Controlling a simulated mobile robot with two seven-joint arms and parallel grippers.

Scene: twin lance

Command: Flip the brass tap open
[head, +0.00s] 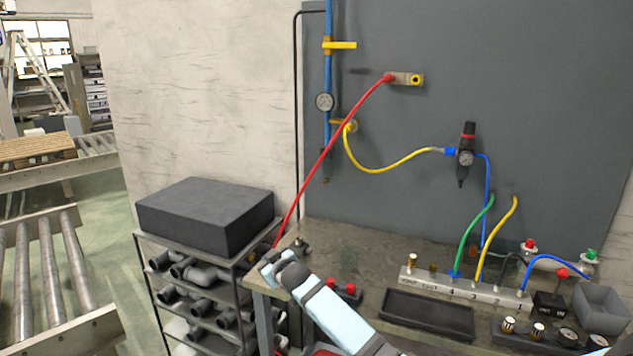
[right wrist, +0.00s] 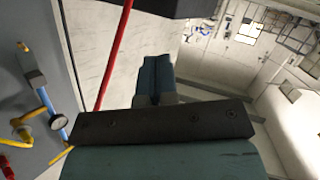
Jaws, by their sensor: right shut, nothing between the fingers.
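On the grey wall panel, a blue pipe runs down in the head view. Near its top is a yellow lever (head: 343,45) on a brass-coloured body, lying crosswise to the pipe. Lower down, a brass fitting (head: 348,125) joins the pipe to a yellow hose; I cannot tell for certain which one is the tap. The lever shows at the left of the right wrist view (right wrist: 62,154). My right gripper (head: 268,264) is shut and empty, low by the bench's left end, well below and left of the lever. It shows shut in the right wrist view (right wrist: 155,80). My left gripper is not visible.
A red hose (head: 333,143) slants from a wall fitting down past my right gripper. A round gauge (head: 324,102) sits on the pipe. A dark block (head: 205,215) tops the shelf at left. The bench (head: 340,245) carries a manifold (head: 455,287) and a black tray (head: 428,314).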

